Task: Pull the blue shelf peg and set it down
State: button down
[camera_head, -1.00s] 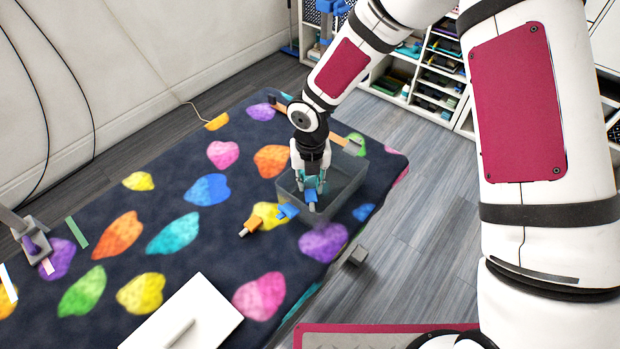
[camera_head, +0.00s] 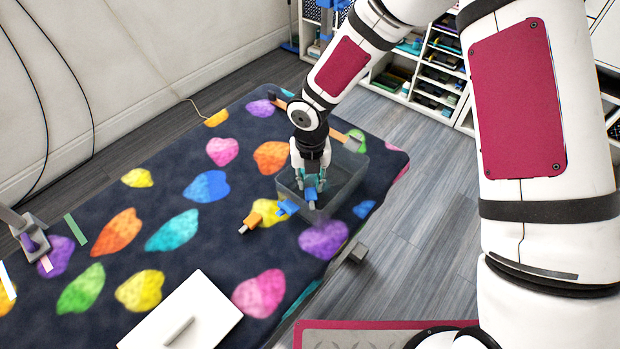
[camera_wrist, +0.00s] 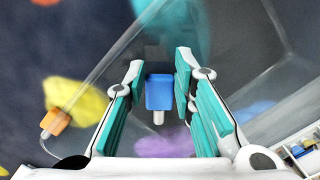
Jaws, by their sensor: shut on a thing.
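My gripper (camera_head: 311,186) points down at the grey see-through bin (camera_head: 345,207) on the patterned mat. It is shut on the blue shelf peg (camera_wrist: 159,92), which sits between the teal finger pads in the wrist view. The peg's short grey pin sticks out below its blue body. The held peg also shows under the fingers in the head view (camera_head: 311,193). Whether it touches the bin's floor is not clear.
Another blue piece (camera_head: 288,207) is at the bin's left edge. An orange peg (camera_head: 253,219) is left of the bin. A white lidded box (camera_head: 205,315) is at the front, and a grey stand (camera_head: 30,235) at the far left. The mat's middle is clear.

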jog(key=c, duration=1.3)
grip_release()
jog(key=r, duration=1.2)
jog(key=shift+s, duration=0.35)
